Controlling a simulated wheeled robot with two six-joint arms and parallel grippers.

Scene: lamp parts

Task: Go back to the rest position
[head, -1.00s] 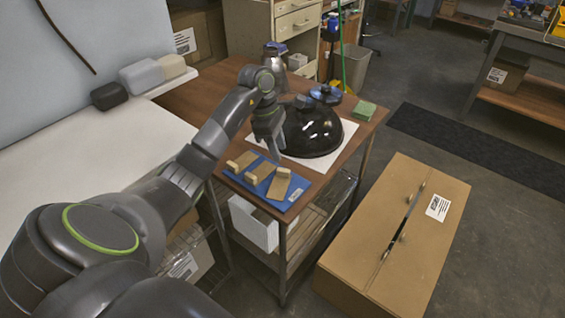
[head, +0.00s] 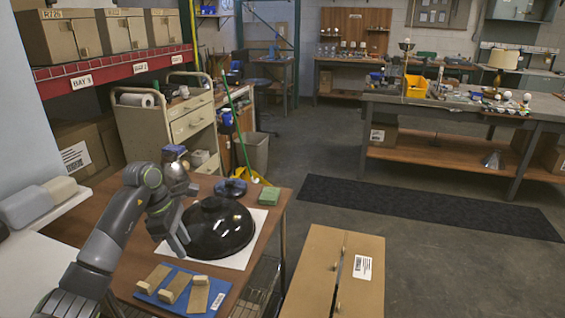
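My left arm reaches in from the lower left over the wooden cart top. Its gripper (head: 180,240) points down at the left edge of a glossy black dome (head: 222,228), in front of it in the picture. Whether its fingers are apart or touch the dome is unclear, and I see nothing held. The dome lies on a white sheet (head: 255,222). My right gripper is not in view.
A blue mat (head: 205,307) with wooden pieces (head: 175,284) lies at the cart's front. A dark blue disc-like part (head: 230,187) and a green block (head: 269,196) sit behind the dome. A cardboard box (head: 310,275) stands right of the cart. Open floor lies beyond.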

